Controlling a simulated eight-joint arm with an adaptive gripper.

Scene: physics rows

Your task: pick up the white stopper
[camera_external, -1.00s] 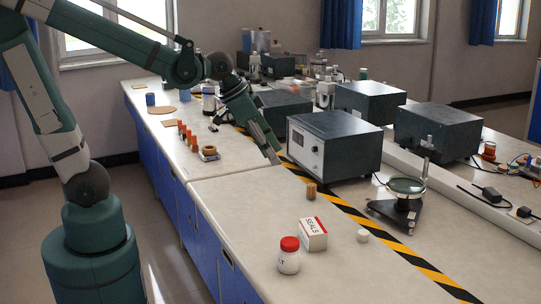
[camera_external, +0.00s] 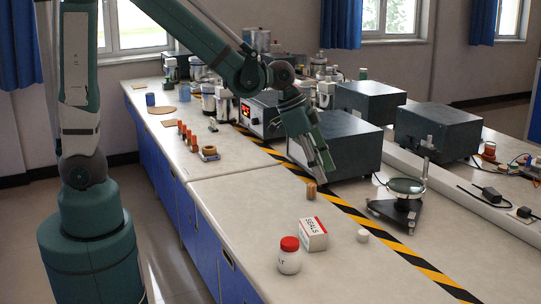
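The white stopper (camera_external: 363,236) is a small pale cylinder standing on the bench top, right of the SEALS box and beside the black-and-yellow tape. My gripper (camera_external: 329,174) is above the bench in front of a dark instrument box, up and to the left of the stopper and well apart from it. Its fingers point down and to the right, close above a small brown cork (camera_external: 311,190). From this angle I cannot tell whether the fingers are apart or together.
A white SEALS box (camera_external: 313,234) and a red-capped jar (camera_external: 289,256) stand left of the stopper. A lens on a black tripod stand (camera_external: 404,192) is behind it. A dark instrument box (camera_external: 352,150) stands behind my gripper. The front right bench is clear.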

